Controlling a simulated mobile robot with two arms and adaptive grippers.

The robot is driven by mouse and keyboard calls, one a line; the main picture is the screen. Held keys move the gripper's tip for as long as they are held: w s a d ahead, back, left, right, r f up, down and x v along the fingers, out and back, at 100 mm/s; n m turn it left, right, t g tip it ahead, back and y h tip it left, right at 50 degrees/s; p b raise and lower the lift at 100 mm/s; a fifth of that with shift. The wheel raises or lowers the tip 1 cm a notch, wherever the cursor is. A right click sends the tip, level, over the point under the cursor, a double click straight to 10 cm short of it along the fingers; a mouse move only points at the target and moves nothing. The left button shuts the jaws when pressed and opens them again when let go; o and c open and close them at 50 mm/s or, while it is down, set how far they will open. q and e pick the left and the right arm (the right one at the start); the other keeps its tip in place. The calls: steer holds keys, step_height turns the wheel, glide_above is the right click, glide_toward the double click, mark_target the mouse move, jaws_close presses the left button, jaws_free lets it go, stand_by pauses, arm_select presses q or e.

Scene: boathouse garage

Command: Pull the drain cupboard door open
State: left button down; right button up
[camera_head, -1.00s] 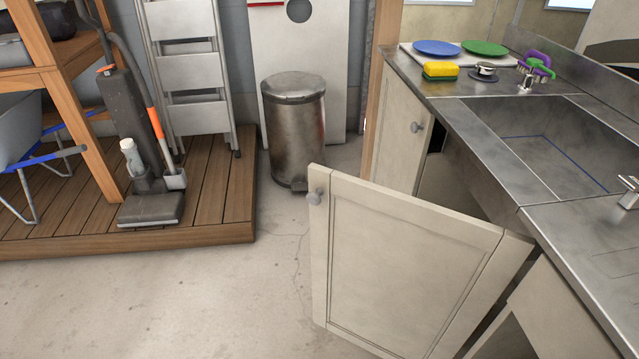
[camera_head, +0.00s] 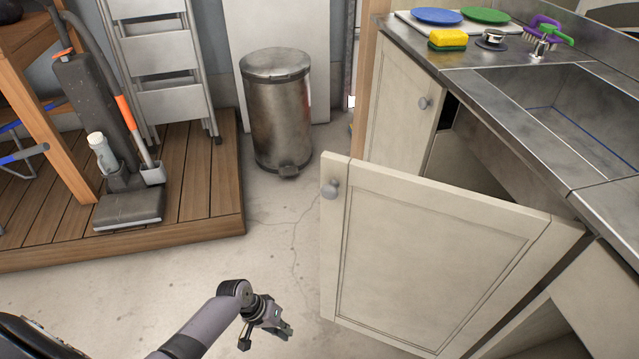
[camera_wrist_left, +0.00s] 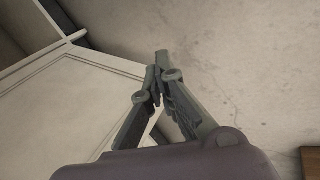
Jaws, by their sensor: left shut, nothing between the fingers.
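The drain cupboard door (camera_head: 430,262), a pale framed panel, stands swung well out from the sink counter. My right gripper is not in view.
A second cupboard door (camera_head: 400,110) with a knob is closed beyond. The steel sink counter (camera_head: 480,75) carries plates, a sponge and a brush. A metal bin (camera_head: 277,115) and a wooden platform (camera_head: 205,190) stand behind. Concrete floor left of the door is clear.

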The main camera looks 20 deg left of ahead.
arm_select(q)
steer(key=w+a+r+n+t+h+b, duration=0.25)
steer(key=w+r+h, duration=0.35)
steer(key=w+r, duration=1.05)
steer(key=w+a+r+m+h+b, duration=0.1)
steer(key=w+a+r+h+b, duration=0.15)
steer(key=r, duration=0.85)
steer(key=w+a+r+m+h+b, duration=0.15)
steer(key=r+h, duration=0.25)
steer(key=r, duration=0.7)
steer(key=s+d+p, duration=0.1)
steer(key=d, duration=0.7)
steer(key=shift+d+n+t+p, duration=0.3)
steer(key=shift+t, duration=0.15)
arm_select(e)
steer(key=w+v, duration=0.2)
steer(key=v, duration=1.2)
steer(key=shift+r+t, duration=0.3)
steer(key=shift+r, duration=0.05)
arm_select(q)
steer(key=shift+s, duration=0.2)
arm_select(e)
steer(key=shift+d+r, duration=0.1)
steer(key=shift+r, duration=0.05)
